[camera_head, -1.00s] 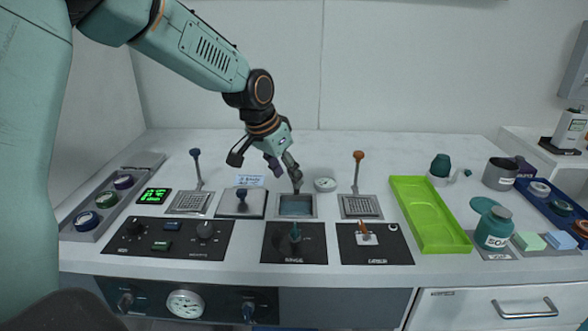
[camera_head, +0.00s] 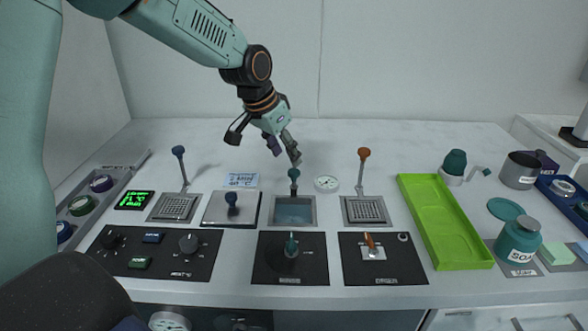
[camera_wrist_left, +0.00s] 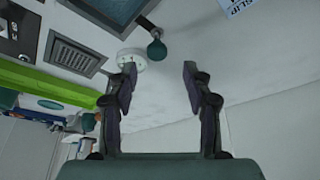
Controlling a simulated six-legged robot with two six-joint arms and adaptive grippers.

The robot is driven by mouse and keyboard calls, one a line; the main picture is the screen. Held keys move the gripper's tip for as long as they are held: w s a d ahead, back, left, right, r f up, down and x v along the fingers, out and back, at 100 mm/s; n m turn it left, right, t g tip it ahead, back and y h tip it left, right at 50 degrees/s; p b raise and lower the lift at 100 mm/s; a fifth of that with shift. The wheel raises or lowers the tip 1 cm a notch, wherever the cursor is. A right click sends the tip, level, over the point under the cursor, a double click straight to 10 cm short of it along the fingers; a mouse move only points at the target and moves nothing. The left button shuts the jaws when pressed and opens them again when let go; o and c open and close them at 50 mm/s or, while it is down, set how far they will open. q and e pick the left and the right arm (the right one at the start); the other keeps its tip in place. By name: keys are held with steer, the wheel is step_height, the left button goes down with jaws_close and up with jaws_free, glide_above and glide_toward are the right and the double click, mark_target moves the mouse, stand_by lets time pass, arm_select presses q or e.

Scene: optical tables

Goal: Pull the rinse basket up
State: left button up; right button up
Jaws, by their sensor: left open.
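The rinse basket's handle has a dark teal knob (camera_head: 294,174) on a short stem, at the back edge of the water-filled middle tank (camera_head: 293,211). The basket itself cannot be made out. My left gripper (camera_head: 284,151) is open and empty, just above and behind the knob in the head view. In the left wrist view the knob (camera_wrist_left: 157,50) lies just beyond the gap between the open fingertips (camera_wrist_left: 160,70), with no clear contact. My right gripper is not in view.
Baskets with an upright blue-knobbed handle (camera_head: 178,151) and an orange-knobbed handle (camera_head: 364,153) flank the tank. A lidded tank (camera_head: 219,213), a round gauge (camera_head: 326,184) and a card (camera_head: 240,180) are close by. A green tray (camera_head: 470,255) lies to the right.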

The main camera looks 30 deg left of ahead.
mark_target(293, 171)
arm_select(q)
steer(key=shift+a+f, duration=0.15)
steer(key=shift+f, duration=0.75)
steer(key=b+x, duration=0.1)
steer(key=x, duration=0.1)
steer(key=d+x, duration=0.1)
steer(key=x, duration=0.2)
steer(key=shift+w+b, duration=0.3)
steer(key=shift+b, duration=0.1)
steer(key=shift+s+a+f, duration=0.15)
steer(key=shift+a+f, duration=0.1)
steer(key=shift+f, duration=0.1)
steer(key=shift+d+r, duration=0.1)
steer(key=shift+d, duration=0.15)
steer(key=shift+w+d, duration=0.15)
steer(key=shift+w, duration=0.05)
steer(key=shift+c, duration=0.7)
steer(key=shift+a, duration=0.3)
steer(key=shift+c, duration=1.4)
steer(key=shift+s+d, duration=0.1)
steer(key=c, duration=0.3)
jaws_close()
